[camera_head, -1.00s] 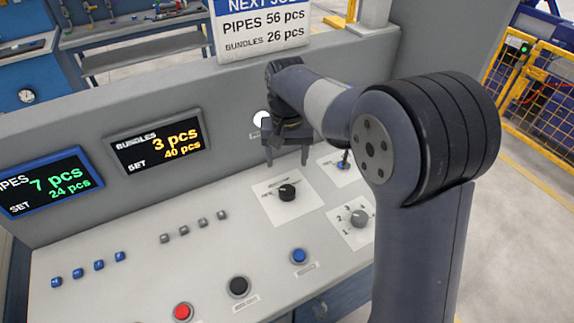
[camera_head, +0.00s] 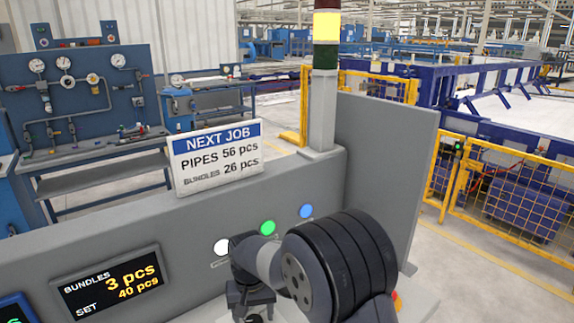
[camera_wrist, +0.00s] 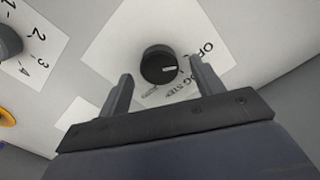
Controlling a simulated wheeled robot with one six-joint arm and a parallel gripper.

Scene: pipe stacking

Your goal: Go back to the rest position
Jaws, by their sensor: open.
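My gripper (camera_wrist: 158,85) is open and empty in the wrist view. Its two fingers are apart, with a black rotary knob (camera_wrist: 159,64) on a white label plate showing between and just beyond them. I cannot tell whether the fingers touch the plate. In the head view my gripper (camera_head: 249,312) is at the bottom edge, in front of the grey panel wall, with its fingertips partly cut off. My arm (camera_head: 335,265) fills the lower middle and hides part of the console.
White (camera_head: 222,246), green (camera_head: 267,228) and blue (camera_head: 306,211) round lights sit on the panel wall. The bundles display (camera_head: 110,283) reads 3 pcs, set 40. A NEXT JOB sign (camera_head: 216,157) and a signal tower lit yellow (camera_head: 327,24) stand above. Yellow fencing (camera_head: 515,205) is at right.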

